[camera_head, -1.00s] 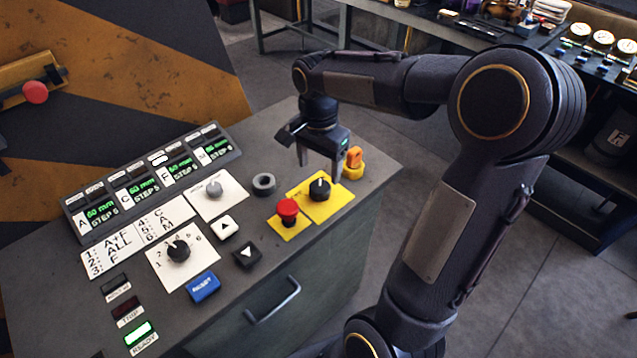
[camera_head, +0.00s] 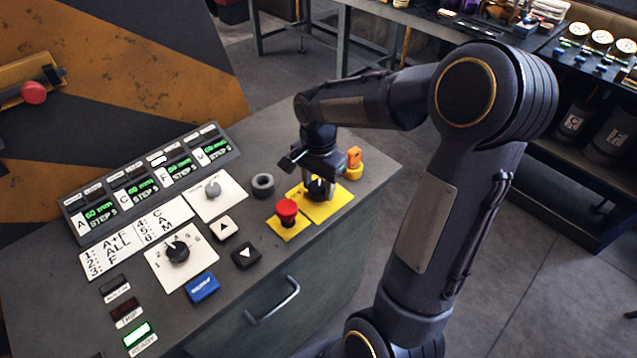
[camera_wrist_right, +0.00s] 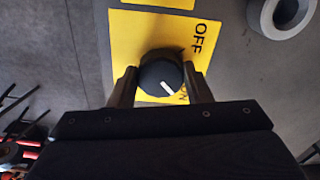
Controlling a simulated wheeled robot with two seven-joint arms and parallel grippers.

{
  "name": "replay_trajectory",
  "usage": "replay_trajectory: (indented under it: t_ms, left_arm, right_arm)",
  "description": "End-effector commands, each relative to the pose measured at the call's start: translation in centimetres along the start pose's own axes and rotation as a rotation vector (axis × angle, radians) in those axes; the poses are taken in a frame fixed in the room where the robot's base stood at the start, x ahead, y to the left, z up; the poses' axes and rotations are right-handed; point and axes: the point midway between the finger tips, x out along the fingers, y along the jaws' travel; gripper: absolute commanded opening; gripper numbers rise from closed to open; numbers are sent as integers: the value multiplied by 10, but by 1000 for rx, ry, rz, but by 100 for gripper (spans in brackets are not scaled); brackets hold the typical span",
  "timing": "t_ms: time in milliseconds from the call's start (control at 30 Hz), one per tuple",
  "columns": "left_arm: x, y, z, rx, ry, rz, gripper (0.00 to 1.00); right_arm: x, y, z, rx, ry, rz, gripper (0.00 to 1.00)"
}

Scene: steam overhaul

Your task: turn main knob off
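The main knob (camera_head: 318,187) is black and round and sits on a yellow plate (camera_head: 335,207) on the console top. In the right wrist view the knob (camera_wrist_right: 161,76) has a white pointer mark aimed down and right, towards the partly hidden "ON" label; the "OFF" label (camera_wrist_right: 202,39) is above right of it. My right gripper (camera_head: 317,190) is lowered over the knob. In the right wrist view its two fingers (camera_wrist_right: 161,88) stand on both sides of the knob, apart from each other. Whether they press on it is unclear. My left gripper is out of view.
A red mushroom button (camera_head: 287,208) on yellow stands close to the left of the knob. An orange-topped piece (camera_head: 354,158) stands just behind right. A grey ring (camera_head: 263,184), a selector dial (camera_head: 177,251) and a blue button (camera_head: 203,288) are further left on the console.

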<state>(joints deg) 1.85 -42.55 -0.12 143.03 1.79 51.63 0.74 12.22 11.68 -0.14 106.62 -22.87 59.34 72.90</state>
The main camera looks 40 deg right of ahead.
Motion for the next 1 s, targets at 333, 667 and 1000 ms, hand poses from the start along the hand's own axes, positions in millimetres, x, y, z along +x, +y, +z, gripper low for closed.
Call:
replay_trajectory:
  t_ms: [333, 667, 1000]
  left_arm:
    - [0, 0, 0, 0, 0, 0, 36]
    - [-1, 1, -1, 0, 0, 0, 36]
    - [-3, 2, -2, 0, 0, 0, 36]
  right_arm:
    - [0, 0, 0, -24, 0, 0, 22]
    - [-1, 1, 0, -208, 0, 0, 22]
    - [-1, 2, 0, -527, 0, 1, 22]
